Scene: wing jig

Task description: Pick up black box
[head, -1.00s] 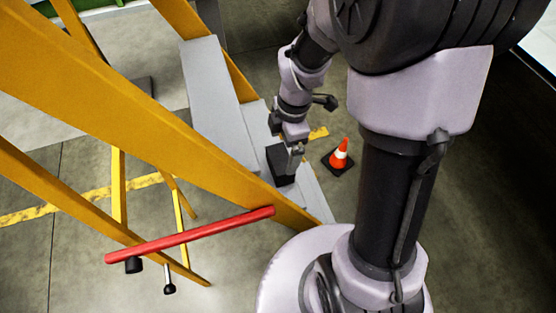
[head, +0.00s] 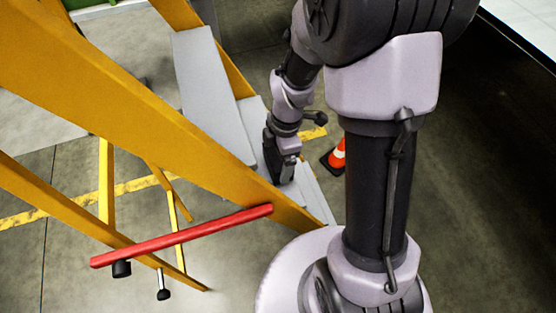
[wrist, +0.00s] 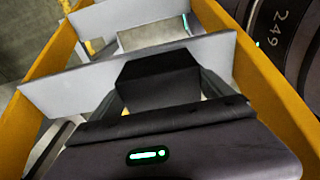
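The black box (wrist: 160,82) shows in the wrist view, just beyond the dark body of my gripper (wrist: 162,92). The gripper's fingers stand apart, one on each side of the box. A small gap shows by the right finger, so the gripper looks open around the box rather than shut on it. In the head view my gripper (head: 284,170) points down at the grey steps, and it largely hides the box there. Contact between the fingers and the box cannot be made out.
Grey stair treads (head: 210,90) run between yellow side rails (head: 150,125).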

